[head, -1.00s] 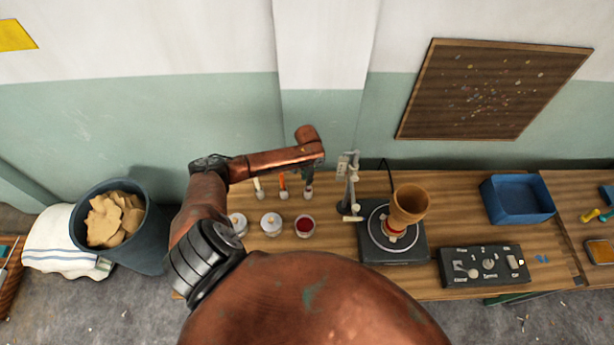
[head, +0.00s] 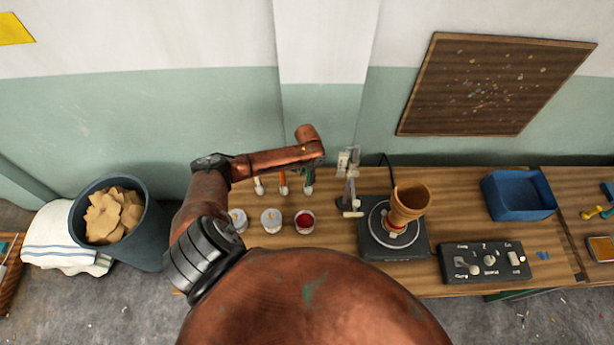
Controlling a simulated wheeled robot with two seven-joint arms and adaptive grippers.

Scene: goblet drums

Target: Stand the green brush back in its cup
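The green brush (head: 309,175) is upright at the right end of a short row of brushes at the back of the wooden bench. A small pale cup-like base (head: 309,189) is at its lower end; whether the brush is fully seated cannot be made out. My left arm comes over from the left, and its wrist end is just above the green brush. My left gripper (head: 309,166) points down there, mostly hidden by the wrist and very small, so its fingers cannot be told apart. My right gripper is not in view.
A white brush (head: 258,185) and an orange brush (head: 283,181) stand to the left. In front are pale pots (head: 271,220) and a red pot (head: 304,221). A grey stand (head: 350,182) is close on the right, then a turntable (head: 374,241) bearing a clay goblet (head: 409,201).

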